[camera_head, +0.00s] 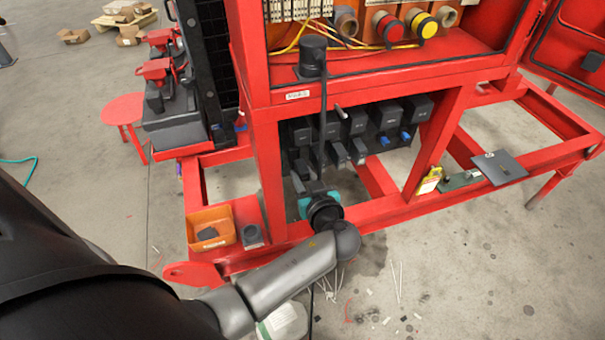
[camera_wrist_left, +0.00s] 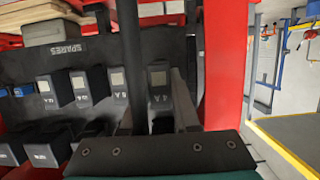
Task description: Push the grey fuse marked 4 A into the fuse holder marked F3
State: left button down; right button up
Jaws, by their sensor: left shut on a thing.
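Black fuse holders (camera_head: 388,113) stand in a row under the red cabinet. I cannot read which is F3. My right gripper is not in view.
Other grey fuses (camera_head: 358,150) and blue fuses (camera_head: 384,140) sit below the holders. A black cable hangs from a black knob (camera_head: 313,55) close to my left gripper. An orange bin (camera_head: 197,241), a grey cup (camera_head: 252,236) and a yellow device (camera_head: 429,180) are on the frame.

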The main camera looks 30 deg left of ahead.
pick_arm(q)
jog(key=shift+s+d, duration=0.3)
dwell(0.4)
jog(key=shift+s+d, duration=1.1)
jog(key=shift+d, duration=0.2)
jog(key=shift+d, duration=0.1)
